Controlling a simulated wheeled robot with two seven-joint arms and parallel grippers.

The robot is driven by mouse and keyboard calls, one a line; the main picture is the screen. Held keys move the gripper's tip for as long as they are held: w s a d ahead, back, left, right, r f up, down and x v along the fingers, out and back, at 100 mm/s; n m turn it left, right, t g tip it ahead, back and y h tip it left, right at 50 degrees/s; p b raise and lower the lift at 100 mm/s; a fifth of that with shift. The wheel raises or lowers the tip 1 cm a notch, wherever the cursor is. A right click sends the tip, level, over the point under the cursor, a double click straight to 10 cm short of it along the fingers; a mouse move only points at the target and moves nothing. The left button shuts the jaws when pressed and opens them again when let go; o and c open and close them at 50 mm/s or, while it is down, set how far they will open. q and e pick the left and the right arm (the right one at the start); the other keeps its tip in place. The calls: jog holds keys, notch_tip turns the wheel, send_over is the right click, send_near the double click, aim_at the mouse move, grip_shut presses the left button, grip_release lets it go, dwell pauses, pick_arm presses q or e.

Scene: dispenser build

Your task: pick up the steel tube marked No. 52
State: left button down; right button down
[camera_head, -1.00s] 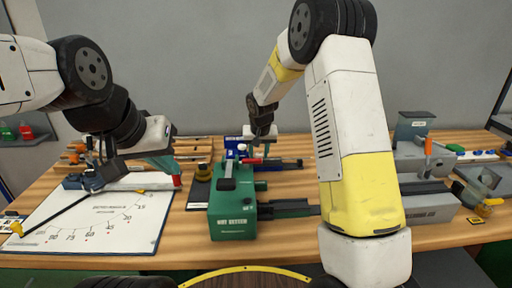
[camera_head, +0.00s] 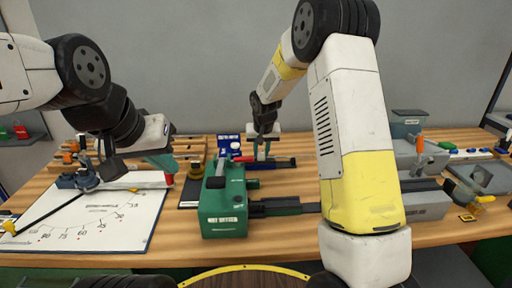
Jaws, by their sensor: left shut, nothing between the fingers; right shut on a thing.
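My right gripper (camera_head: 261,155) points down at the back middle of the table, by the red and blue parts behind the green machine. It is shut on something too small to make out. I cannot pick out the steel tube or read a No. 52 mark in the head view. My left gripper (camera_head: 113,168) is shut and empty above the back of the white marked board (camera_head: 95,222), at the left.
A green machine (camera_head: 224,210) stands at the centre front, with a dark rail (camera_head: 285,208) to its right. A wooden rack (camera_head: 190,148) is at the back left. Grey machines (camera_head: 425,205) stand at the right. My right arm hides part of the table.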

jog(key=shift+d, duration=0.5)
jog(key=c, duration=1.1)
grip_release()
jog(key=shift+o, duration=0.2)
jog(key=v, duration=0.8)
